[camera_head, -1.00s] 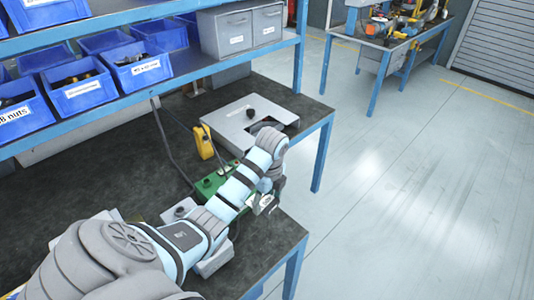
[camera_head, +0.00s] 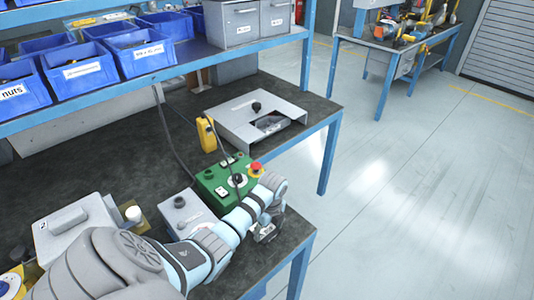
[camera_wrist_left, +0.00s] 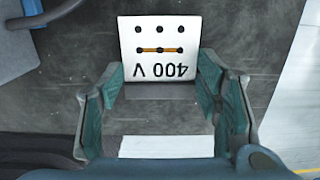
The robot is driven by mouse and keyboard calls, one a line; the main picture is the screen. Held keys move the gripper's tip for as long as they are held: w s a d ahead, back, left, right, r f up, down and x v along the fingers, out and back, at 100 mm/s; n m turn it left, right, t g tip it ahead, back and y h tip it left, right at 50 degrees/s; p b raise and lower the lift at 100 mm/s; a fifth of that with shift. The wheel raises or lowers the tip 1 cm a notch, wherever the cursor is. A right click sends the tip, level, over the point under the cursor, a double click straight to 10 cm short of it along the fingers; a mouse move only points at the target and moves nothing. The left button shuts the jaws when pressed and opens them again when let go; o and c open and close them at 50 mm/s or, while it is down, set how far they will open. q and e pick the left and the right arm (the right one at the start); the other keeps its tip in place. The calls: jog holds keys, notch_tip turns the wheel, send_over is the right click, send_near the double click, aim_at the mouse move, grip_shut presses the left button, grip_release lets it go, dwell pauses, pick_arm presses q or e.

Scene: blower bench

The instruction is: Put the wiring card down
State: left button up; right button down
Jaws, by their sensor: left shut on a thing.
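The wiring card (camera_wrist_left: 160,48) is a white plate between the fingertips of my left gripper (camera_wrist_left: 160,78) in the left wrist view. It shows dark dots, two orange links and "400 V" upside down. The gripper is shut on it. In the head view my left gripper (camera_head: 267,230) is over the dark bench (camera_head: 280,250) near its right edge, beside the green control box (camera_head: 222,180). The card cannot be made out there. Whether the card touches the bench is unclear. My right gripper is not in view.
A grey box (camera_head: 188,214) stands left of the green box, which has a red knob (camera_head: 256,168). Behind are a yellow tool (camera_head: 207,135) and a grey metal fixture (camera_head: 255,120). Blue bins (camera_head: 90,75) fill the shelf. A white strip (camera_wrist_left: 166,146) lies below in the wrist view.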

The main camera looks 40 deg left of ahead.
aim_at(269, 234)
pick_arm(q)
jog(key=o, duration=0.9)
jog(key=shift+o, duration=0.2)
notch_tip(269, 234, up, 12)
jog(key=d+p, duration=0.1)
jog(key=p, duration=0.2)
